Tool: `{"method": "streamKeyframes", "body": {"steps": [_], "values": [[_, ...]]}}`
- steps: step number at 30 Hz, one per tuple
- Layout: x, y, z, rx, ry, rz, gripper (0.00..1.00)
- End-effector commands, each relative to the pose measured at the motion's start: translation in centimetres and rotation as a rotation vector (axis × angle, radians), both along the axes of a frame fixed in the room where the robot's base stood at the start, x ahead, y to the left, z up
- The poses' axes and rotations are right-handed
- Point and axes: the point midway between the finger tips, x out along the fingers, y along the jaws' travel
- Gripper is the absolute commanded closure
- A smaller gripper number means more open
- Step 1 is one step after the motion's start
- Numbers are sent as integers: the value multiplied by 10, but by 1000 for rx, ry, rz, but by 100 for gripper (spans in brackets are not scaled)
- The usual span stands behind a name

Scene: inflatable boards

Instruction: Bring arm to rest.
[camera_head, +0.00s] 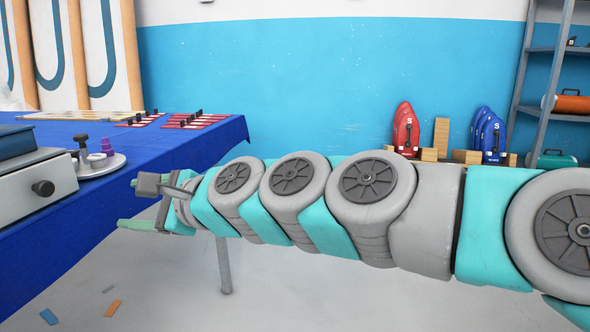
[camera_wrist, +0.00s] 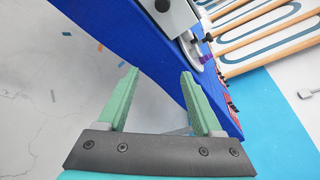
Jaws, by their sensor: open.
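My arm stretches across the head view from the right edge toward the blue-covered table at left. My gripper (camera_head: 130,203) is at its far end, beside the table's front edge. In the wrist view my gripper (camera_wrist: 160,85) shows two green fingers spread apart with nothing between them. Past the fingers are the grey floor and the side of the blue table cover (camera_wrist: 150,45). The gripper appears apart from the table; the exact gap cannot be told.
On the table (camera_head: 225,135) stand a grey box with a knob (camera_head: 30,190), a round tray (camera_head: 110,165) with small pieces, and red strips (camera_head: 195,121). Red (camera_head: 405,130) and blue (camera_head: 488,135) bags stand by the wall near a shelf (camera_head: 540,80). Paper scraps (camera_head: 113,308) lie on open floor.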

Motion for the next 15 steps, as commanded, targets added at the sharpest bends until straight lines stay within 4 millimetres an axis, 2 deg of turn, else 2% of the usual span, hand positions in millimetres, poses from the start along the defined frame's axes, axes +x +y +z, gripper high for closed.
{"method": "streamKeyframes", "body": {"steps": [2,5,7,12,15], "values": [[-11,-24,-27,-162,-120,51,33],[-30,-60,-79,-412,-254,158,33],[-42,-91,-114,-580,-325,238,33],[-75,-175,-192,-920,-386,453,33],[-101,-228,-229,-1078,-368,590,33]]}}
